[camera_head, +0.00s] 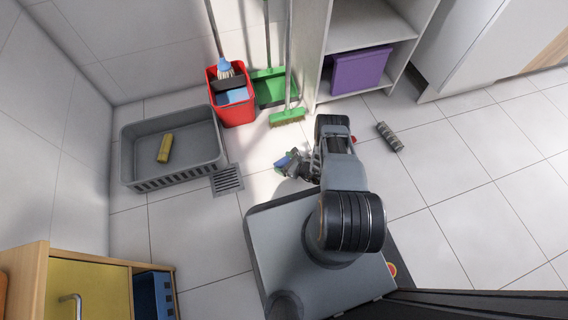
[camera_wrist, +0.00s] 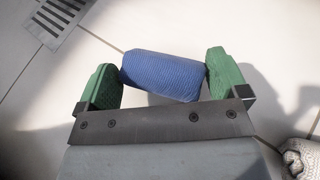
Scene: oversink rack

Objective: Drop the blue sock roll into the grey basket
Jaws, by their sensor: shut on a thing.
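The blue sock roll (camera_wrist: 162,76) lies lengthwise between the green finger pads of my gripper (camera_wrist: 164,80) in the wrist view. The pads meet its two ends, and my gripper is shut on it. In the head view my gripper (camera_head: 287,163) and the sock roll are small, over the floor right of the drain grate. The grey basket (camera_head: 130,150) stands on the floor at the left, against the wall. A yellow roll (camera_head: 165,148) lies inside it.
A floor drain (camera_head: 227,180) lies between the basket and my gripper. A red bucket (camera_head: 236,112) and green broom (camera_head: 288,117) stand behind. A grey striped roll (camera_head: 389,136) lies on the floor at right. A wooden cabinet (camera_head: 90,285) stands at front left.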

